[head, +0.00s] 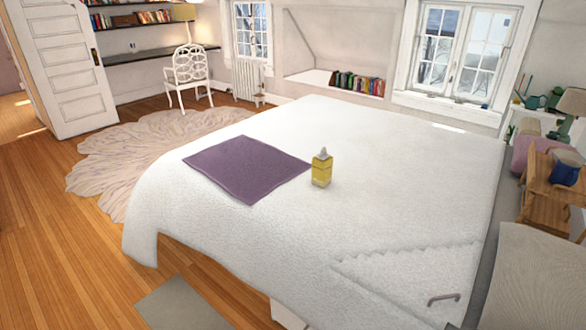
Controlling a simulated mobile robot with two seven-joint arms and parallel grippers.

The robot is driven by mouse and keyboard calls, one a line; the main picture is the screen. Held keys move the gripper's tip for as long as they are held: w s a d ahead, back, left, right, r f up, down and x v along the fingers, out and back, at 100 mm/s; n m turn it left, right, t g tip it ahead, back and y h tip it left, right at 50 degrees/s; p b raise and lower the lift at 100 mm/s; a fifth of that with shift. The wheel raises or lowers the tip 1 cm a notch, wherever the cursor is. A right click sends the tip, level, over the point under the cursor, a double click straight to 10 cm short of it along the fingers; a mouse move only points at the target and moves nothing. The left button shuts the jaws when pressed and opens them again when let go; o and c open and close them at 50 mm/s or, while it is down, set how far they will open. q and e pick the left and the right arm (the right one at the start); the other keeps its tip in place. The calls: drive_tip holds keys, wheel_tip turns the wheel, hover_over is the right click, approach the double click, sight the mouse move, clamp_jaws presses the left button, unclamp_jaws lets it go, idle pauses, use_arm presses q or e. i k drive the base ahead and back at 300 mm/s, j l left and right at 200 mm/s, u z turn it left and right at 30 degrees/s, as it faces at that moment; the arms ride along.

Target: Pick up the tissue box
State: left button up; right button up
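A small upright yellow box with a pale, pointed top (322,168) stands on the white bed (400,170). It looks like the tissue box, though it is small in the view. It is just right of a flat purple cloth (246,168), close to the cloth's right corner. Nothing covers the box from this side. Neither of my grippers shows in the head view.
A thin curved grey handle-like item (443,298) lies on the bed at the lower right. A wooden stand (545,195) with a blue mug (565,172) is at the right. Wooden floor (50,240) is clear at the left, beside a round rug (110,175).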

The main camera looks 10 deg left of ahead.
sight(321, 170)
drive_tip(key=j+z, duration=0.1)
drive_tip(key=z, duration=0.4)
drive_tip(key=i+j+z, duration=0.1)
drive_tip(key=z, duration=0.35)
drive_tip(key=j+z, duration=0.15)
drive_tip(key=z, duration=0.35)
drive_tip(key=j+z, duration=0.65)
drive_tip(key=j, duration=0.15)
drive_tip(key=k+j+z, duration=0.15)
drive_tip(key=j, duration=0.15)
drive_tip(key=j+z, duration=0.15)
drive_tip(key=j, duration=0.15)
drive_tip(key=k+j+z, duration=0.1)
drive_tip(key=k+j, duration=0.15)
drive_tip(key=j, duration=0.25)
drive_tip(key=k+j, duration=0.15)
drive_tip(key=j, duration=0.25)
drive_tip(key=k+j+z, duration=0.1)
drive_tip(key=j, duration=0.3)
drive_tip(key=k+j, duration=0.2)
drive_tip(key=j, duration=0.2)
drive_tip(key=k+j+z, duration=0.1)
drive_tip(key=j, duration=0.25)
drive_tip(key=k+j, duration=0.25)
drive_tip(key=j, duration=0.15)
